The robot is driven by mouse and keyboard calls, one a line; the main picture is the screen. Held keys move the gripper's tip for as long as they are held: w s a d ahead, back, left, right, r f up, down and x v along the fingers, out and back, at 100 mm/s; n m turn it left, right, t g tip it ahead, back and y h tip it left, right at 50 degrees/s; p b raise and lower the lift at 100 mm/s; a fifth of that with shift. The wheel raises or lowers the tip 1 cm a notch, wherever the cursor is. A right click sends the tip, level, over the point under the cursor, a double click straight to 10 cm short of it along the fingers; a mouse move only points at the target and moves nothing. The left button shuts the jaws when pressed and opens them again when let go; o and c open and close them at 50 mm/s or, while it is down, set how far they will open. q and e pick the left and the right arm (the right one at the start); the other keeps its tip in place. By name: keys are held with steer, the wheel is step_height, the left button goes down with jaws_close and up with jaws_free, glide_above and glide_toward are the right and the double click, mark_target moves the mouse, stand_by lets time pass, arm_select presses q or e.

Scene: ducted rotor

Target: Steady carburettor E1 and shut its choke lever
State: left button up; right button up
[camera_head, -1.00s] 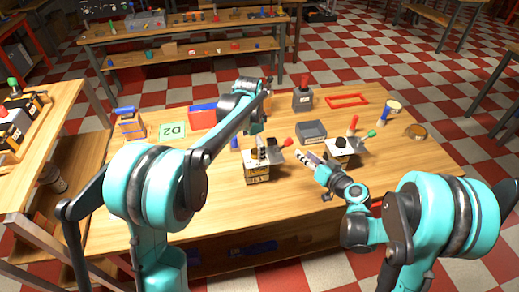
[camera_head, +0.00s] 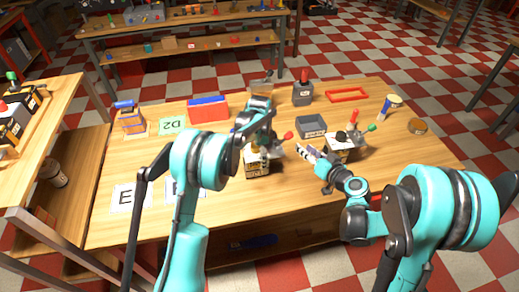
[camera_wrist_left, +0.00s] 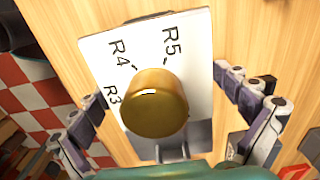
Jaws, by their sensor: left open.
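A boxy block with a yellow-and-black front (camera_head: 257,169) stands mid-table under my left gripper (camera_head: 263,154); its label is too small to read. A red-tipped lever (camera_head: 287,136) stands out at its right. In the left wrist view, a brass knob (camera_wrist_left: 154,100) on a white plate marked R3, R4 and R5 (camera_wrist_left: 136,48) lies between my open left fingers (camera_wrist_left: 165,115), which do not touch it. I cannot tell which block is E1.
An open grey tray (camera_head: 312,127), a grey block with a red knob (camera_head: 302,94) and a red frame (camera_head: 347,94) stand behind.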

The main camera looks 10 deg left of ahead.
arm_select(q)
steer(key=shift+f, duration=0.35)
steer(key=c, duration=1.4)
steer(key=shift+c, duration=0.5)
